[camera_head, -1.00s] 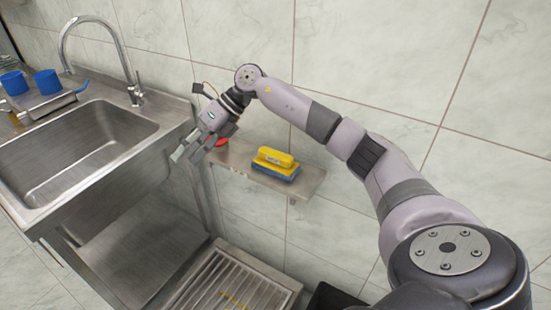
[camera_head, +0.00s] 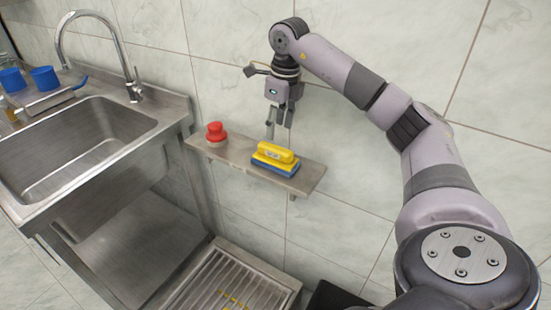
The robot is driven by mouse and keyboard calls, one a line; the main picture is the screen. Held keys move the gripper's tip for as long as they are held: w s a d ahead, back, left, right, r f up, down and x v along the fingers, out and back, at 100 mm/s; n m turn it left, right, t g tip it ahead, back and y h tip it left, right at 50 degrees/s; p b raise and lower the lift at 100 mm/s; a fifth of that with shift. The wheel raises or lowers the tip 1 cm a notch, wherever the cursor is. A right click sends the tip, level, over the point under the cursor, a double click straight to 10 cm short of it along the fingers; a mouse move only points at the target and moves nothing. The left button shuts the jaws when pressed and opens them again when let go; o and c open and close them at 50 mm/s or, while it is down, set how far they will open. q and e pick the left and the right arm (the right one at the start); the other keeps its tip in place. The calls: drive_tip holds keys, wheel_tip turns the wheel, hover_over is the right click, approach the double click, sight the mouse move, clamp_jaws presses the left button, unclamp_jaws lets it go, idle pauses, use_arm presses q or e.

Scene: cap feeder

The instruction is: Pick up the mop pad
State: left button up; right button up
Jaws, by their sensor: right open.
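The mop pad looks to be the yellow and blue block (camera_head: 275,157), a yellow grip on a blue base, lying on a narrow metal wall shelf (camera_head: 234,158). My right gripper (camera_head: 279,132) points down just above and behind the block, with its fingers apart and nothing between them. The fingertips are close to the block's far side; I cannot tell if they touch it. My left gripper is not in view.
A red-topped knob or button (camera_head: 215,132) stands at the shelf's left end. A metal sink (camera_head: 75,150) with a curved tap (camera_head: 128,60) is at left. A slatted metal grate (camera_head: 225,285) lies below. The tiled wall is close behind the shelf.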

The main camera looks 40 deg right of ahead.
sight(275, 147)
drive_tip(key=f, duration=0.2)
drive_tip(key=shift+w+f, duration=0.2)
drive_tip(key=shift+f, duration=0.1)
drive_tip(key=f, duration=0.4)
drive_tip(key=shift+s+a+f+p, duration=0.1)
drive_tip(key=shift+a+f+p, duration=0.05)
drive_tip(key=shift+a+p, duration=0.15)
drive_tip(key=shift+f, duration=0.45)
clamp_jaws()
drive_tip(key=shift+r, duration=0.1)
